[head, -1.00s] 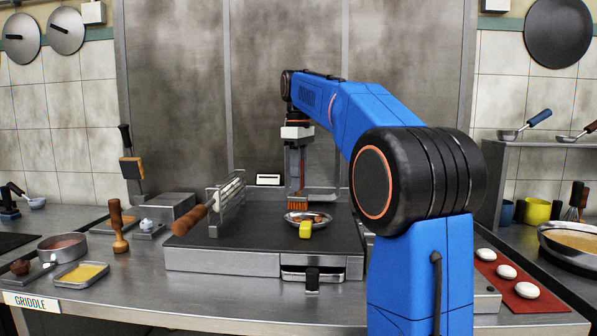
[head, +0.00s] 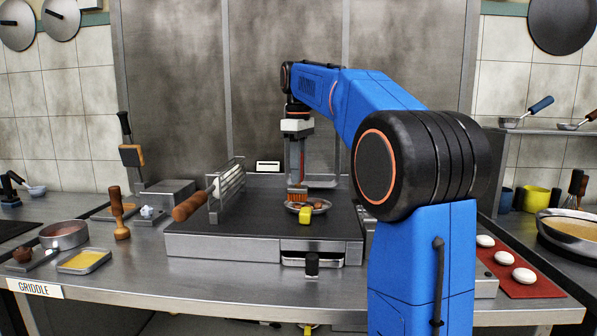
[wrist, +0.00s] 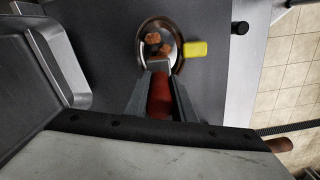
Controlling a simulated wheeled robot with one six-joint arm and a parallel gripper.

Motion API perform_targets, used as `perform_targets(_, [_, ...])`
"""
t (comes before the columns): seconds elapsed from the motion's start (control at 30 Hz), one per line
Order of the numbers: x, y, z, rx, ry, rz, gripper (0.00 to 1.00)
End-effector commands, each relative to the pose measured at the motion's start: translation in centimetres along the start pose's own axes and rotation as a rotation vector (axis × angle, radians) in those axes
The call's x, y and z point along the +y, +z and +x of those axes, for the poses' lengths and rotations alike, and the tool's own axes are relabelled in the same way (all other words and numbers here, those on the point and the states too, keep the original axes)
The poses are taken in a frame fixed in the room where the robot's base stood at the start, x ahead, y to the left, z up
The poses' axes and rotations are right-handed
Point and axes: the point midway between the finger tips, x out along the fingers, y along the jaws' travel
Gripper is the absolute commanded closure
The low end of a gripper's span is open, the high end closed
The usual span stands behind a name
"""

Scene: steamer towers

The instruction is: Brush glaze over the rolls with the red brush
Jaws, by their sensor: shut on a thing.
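My gripper (head: 297,150) is shut on the red brush (head: 297,172), held upright with its orange bristles down at the left edge of a small round metal pan. The brush's red handle also shows between the jaws in the wrist view (wrist: 160,97). The pan (wrist: 176,64) has a yellow handle grip (wrist: 195,49) and sits on the dark griddle. Brown rolls (wrist: 154,39) lie in the pan, a few of them. In the head view the rolls (head: 317,205) are small and partly hidden by the yellow grip. I cannot tell whether the bristles touch a roll.
A tray of yellow liquid (head: 83,261), a pot (head: 64,235) and a wooden tool (head: 119,215) are at left. White rounds (head: 505,258) lie on a red mat at right.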

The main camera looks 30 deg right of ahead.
Motion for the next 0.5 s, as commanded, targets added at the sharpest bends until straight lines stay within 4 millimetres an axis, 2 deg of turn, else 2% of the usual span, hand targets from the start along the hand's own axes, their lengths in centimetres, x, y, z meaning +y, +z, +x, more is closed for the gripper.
perform_targets(0.5, [-0.01,0.01,0.56,0.000,0.000,0.000,1.00])
